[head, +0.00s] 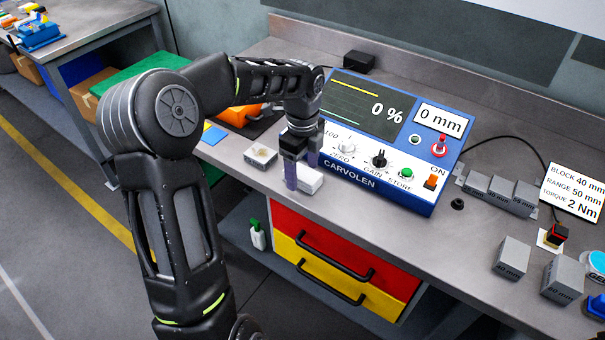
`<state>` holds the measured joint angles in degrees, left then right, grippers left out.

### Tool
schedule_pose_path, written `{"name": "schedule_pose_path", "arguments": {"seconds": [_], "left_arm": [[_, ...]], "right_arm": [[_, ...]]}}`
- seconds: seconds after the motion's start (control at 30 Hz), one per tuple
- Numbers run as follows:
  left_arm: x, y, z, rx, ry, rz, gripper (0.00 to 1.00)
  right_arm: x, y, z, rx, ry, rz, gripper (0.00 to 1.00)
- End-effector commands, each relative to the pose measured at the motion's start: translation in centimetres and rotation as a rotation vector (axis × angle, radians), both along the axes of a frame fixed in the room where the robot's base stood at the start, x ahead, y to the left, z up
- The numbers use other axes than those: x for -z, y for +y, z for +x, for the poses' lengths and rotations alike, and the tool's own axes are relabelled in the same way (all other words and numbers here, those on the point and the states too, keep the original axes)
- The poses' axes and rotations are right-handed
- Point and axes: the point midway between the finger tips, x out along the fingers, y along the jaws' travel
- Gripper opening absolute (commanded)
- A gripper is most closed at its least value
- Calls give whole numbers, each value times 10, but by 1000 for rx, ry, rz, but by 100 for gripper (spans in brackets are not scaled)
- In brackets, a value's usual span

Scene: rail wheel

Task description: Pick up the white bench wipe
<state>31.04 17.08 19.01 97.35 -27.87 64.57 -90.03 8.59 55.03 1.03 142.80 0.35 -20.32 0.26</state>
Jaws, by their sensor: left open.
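The white bench wipe (311,182) looks like a small white block-shaped pad on the grey bench, near its front edge and left of the blue CARVOLEN box. My left gripper (301,174) points down at it, with its purple fingers open. One finger stands in front of the wipe's left end and hides part of it; the other shows behind. I cannot tell whether the fingers touch the wipe. My right gripper is not in view.
The blue CARVOLEN instrument (349,171) stands close on the right. A small pale box (260,157) lies to the left, near a blue pad (213,134) and an orange object (238,115). Grey blocks (499,194) sit further right. Red and yellow drawers (340,262) are below the bench edge.

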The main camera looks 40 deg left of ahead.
Motion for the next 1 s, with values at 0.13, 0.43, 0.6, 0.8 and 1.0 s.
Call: {"name": "schedule_pose_path", "arguments": {"seconds": [0.13, 0.43, 0.6, 0.8, 1.0], "left_arm": [[12, 0, 0, 0, 0, 1, 71], [13, 0, 0, 0, -1, 1, 71], [13, 0, 0, 0, -1, 1, 71], [13, 0, 0, 0, -1, 1, 64], [13, 0, 0, 0, -1, 1, 48]], "right_arm": [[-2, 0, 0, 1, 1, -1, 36], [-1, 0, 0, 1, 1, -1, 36], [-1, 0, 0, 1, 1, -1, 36], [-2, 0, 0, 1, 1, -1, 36], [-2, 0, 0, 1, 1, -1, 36]]}}
